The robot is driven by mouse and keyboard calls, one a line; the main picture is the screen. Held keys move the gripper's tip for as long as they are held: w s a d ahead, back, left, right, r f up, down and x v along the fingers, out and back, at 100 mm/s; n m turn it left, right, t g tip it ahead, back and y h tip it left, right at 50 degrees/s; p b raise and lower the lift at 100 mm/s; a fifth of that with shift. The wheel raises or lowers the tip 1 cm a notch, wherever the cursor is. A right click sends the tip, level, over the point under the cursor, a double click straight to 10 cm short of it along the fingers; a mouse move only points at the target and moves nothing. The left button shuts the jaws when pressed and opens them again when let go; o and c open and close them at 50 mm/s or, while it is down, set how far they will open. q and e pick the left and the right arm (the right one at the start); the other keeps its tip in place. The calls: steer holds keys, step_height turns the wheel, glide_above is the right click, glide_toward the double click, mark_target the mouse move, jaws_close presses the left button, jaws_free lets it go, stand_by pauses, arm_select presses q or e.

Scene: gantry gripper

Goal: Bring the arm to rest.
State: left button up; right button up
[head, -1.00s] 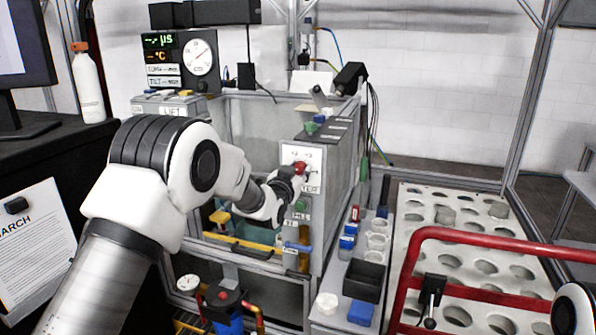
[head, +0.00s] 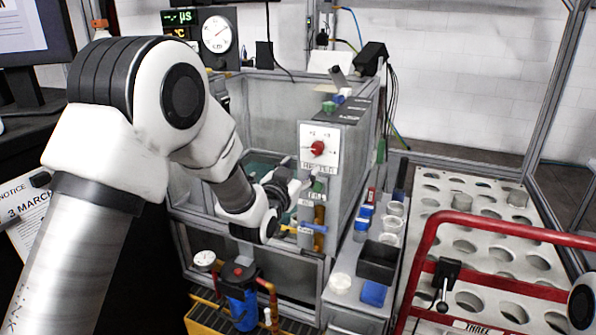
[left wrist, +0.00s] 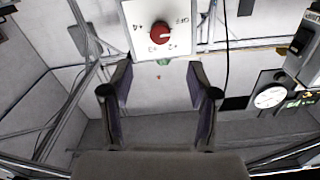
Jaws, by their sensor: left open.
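My left arm comes in from the left in the head view. Its gripper (head: 290,186) is in front of the grey tank, below and left of the red knob (head: 317,148) on the white panel. In the left wrist view the two fingers (left wrist: 160,105) are apart with nothing between them, and the red knob (left wrist: 161,33) shows beyond them. The gripper appears apart from the knob. My right gripper is not in view.
The grey control box (head: 345,150) stands close right of the gripper. A blue-handled valve (head: 312,227) is just below it. A red rail (head: 500,225) and a white plate with holes (head: 480,190) are at the right. A dial gauge (head: 216,34) stands behind.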

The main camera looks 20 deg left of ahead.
arm_select(q)
steer(key=shift+s, duration=0.3)
steer(key=shift+f, duration=0.15)
steer(key=s+f+g+p, duration=0.2)
steer(key=s+f, duration=0.1)
steer(key=f, duration=0.6)
steer(key=s+f+g+p, duration=0.2)
steer(key=s+f+g, duration=0.1)
steer(key=f, duration=0.7)
steer(key=s+f+g+p, duration=0.2)
steer(key=s+f+g, duration=0.2)
steer(key=s+f, duration=0.7)
steer(key=s+f+n+g, duration=0.1)
steer(key=s+f+g, duration=0.2)
steer(key=s, duration=1)
steer(key=s+a+f+n+g+p, duration=0.1)
steer(key=s+f+g, duration=0.2)
steer(key=s, duration=1)
steer(key=g, duration=0.3)
steer(key=shift+s+n, duration=0.35)
steer(key=shift+n, duration=0.05)
